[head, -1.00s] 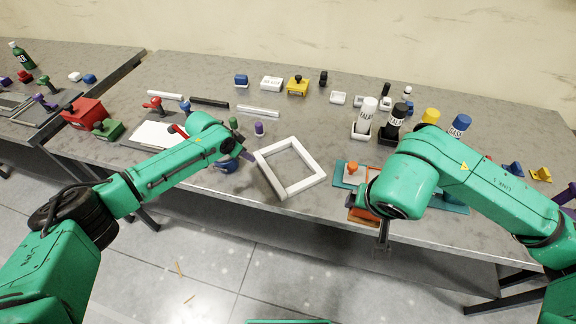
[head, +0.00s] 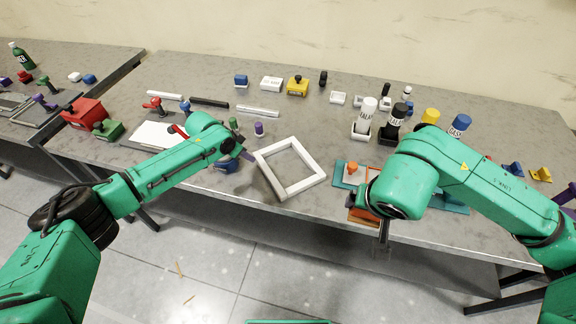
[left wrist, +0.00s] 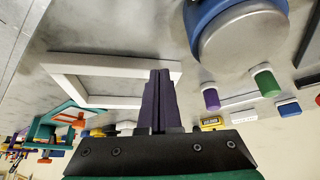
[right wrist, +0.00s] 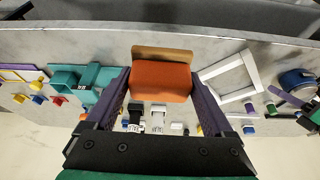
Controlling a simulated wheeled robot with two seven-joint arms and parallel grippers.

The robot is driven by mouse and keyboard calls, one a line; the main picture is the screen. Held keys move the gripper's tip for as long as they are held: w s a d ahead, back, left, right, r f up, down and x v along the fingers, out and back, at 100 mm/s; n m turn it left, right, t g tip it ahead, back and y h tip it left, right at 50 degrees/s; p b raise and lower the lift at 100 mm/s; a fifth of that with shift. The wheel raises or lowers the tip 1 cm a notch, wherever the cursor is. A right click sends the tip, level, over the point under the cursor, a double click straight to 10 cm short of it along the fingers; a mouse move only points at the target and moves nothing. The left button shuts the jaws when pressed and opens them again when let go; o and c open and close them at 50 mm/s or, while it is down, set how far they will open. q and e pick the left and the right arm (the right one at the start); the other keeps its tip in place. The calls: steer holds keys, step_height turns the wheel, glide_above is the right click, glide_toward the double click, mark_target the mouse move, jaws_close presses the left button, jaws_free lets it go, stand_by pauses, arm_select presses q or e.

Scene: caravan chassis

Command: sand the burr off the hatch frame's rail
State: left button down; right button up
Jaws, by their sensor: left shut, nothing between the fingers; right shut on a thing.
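The white square hatch frame (head: 311,157) lies on the grey table near its front edge, and also shows in the left wrist view (left wrist: 100,69). I cannot make out a burr on its rails. My left gripper (head: 251,157) is shut and empty at the frame's left corner. Its dark purple fingers (left wrist: 158,73) overlap a rail in the left wrist view; touching or not, I cannot tell. My right gripper (right wrist: 160,82) is shut on an orange block with a tan face (right wrist: 162,80), right of the frame. In the head view my right wrist hides most of this.
A teal tray (head: 456,208) lies under my right arm. A blue round thing (left wrist: 240,35) sits close to my left gripper. Bottles (head: 368,108) and small blocks stand at the back. The table between frame and back row is mostly clear.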

mark_target(254, 166)
arm_select(q)
steer(key=shift+f+b, duration=1.1)
steer(key=shift+f, duration=0.6)
arm_select(e)
steer(key=shift+f, duration=1.05)
arm_select(q)
step_height(254, 166, up, 6)
steer(key=p, duration=0.6)
steer(key=shift+r, duration=0.15)
arm_select(e)
step_height(254, 166, up, 6)
steer(key=shift+r, duration=0.1)
steer(key=shift+f, duration=0.2)
